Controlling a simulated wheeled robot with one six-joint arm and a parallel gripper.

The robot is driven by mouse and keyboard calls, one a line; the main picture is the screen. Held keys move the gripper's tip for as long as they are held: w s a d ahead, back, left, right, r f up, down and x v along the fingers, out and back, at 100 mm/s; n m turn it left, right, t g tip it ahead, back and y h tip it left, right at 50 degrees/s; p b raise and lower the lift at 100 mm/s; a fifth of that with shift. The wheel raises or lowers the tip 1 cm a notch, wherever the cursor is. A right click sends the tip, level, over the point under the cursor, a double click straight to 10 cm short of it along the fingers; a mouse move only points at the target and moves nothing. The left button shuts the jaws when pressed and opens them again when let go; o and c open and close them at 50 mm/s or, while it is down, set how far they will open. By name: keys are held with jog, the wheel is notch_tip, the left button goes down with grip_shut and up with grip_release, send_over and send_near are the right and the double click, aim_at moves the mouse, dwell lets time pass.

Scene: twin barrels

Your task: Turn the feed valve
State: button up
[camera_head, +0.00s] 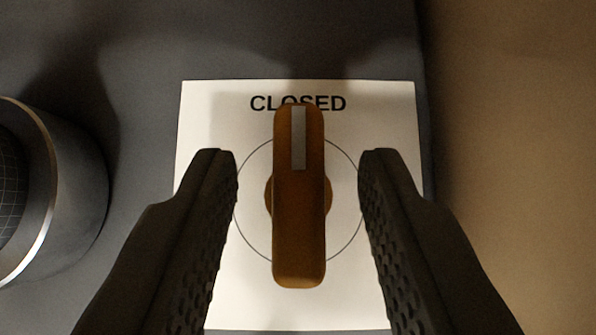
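The feed valve's handle (299,225) is an orange-brown bar with a pale grey stripe near its top end. It stands upright in the picture, its striped end pointing at the word CLOSED. Behind it is a white label plate (205,110) with a thin printed circle; the bar's top end covers part of the word. My gripper (298,165) is open, with one dark ridged finger on each side of the handle. There is a clear gap between each finger and the bar, and neither touches it. The lower part of the plate is partly hidden by the fingers.
A round dark gauge-like fitting (75,190) with a metal rim and a gridded face sticks out at the left edge. The dark grey panel (140,50) ends right of the plate. A plain brown surface (520,120) lies beyond it.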

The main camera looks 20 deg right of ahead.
grip_shut()
jog(key=m+g+h, duration=0.1)
jog(key=m+h, duration=0.1)
jog(key=shift+a+m, duration=0.2)
jog(key=shift+m, duration=0.2)
jog(key=m, duration=0.1)
jog(key=m+g+h, duration=0.1)
jog(key=m, duration=0.1)
jog(key=m+g+h, duration=0.1)
jog(key=shift+w+a, duration=0.15)
jog(key=shift+w, duration=0.1)
jog(key=m+g, duration=0.1)
jog(key=m, duration=0.1)
jog(key=m+g+h, duration=0.1)
jog(key=m+g, duration=0.1)
jog(key=m+g+h, duration=0.1)
jog(key=m, duration=0.1)
jog(key=shift+w+g, duration=0.25)
jog(key=shift+g, duration=0.15)
jog(key=shift+r+m, duration=0.1)
jog(key=shift+m, duration=0.3)
